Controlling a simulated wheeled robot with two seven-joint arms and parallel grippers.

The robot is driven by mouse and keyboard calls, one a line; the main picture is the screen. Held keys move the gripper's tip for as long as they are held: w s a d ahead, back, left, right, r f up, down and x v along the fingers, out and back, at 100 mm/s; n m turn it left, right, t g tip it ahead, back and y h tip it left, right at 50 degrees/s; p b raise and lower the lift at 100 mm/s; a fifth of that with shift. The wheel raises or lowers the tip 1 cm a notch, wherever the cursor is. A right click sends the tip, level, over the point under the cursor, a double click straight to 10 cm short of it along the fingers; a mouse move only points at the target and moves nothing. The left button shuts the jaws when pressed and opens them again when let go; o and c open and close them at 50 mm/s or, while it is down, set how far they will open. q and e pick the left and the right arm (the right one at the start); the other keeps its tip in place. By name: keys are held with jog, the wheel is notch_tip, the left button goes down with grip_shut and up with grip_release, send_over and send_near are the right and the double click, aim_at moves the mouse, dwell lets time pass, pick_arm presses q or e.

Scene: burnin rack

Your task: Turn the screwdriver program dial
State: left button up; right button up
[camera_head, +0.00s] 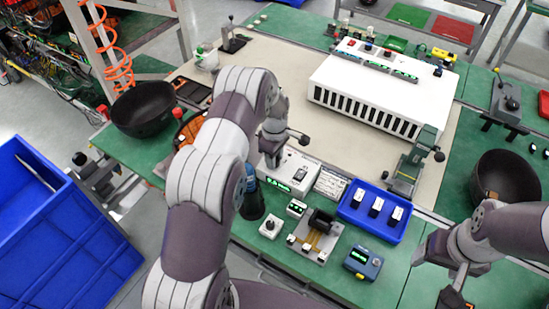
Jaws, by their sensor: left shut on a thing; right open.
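The screwdriver controller is a white box (291,178) with a lit green display, standing on the green bench near the middle. My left gripper (270,158) points down at the back left of this box, shut on what appears to be its program dial. The dial itself is hidden by the fingers, so its setting cannot be seen. A printed card (331,182) stands right of the box. My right gripper (452,289) is at the lower right, open and empty, well away from the controller.
A blue tray (372,228) with several small modules lies right of the controller. A small white knob box (270,226) and a test fixture (316,239) stand in front. A large white rack (383,85) stands behind. Black bowls (144,108) (507,176) sit at both sides.

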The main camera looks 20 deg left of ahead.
pick_arm(q)
jog(key=shift+w+r, duration=0.1)
dwell(0.3)
jog(key=o, duration=1)
jog(key=shift+o, duration=0.2)
notch_tip(320, 180, up, 13)
jog(key=b, duration=0.2)
jog(key=shift+f, duration=0.2)
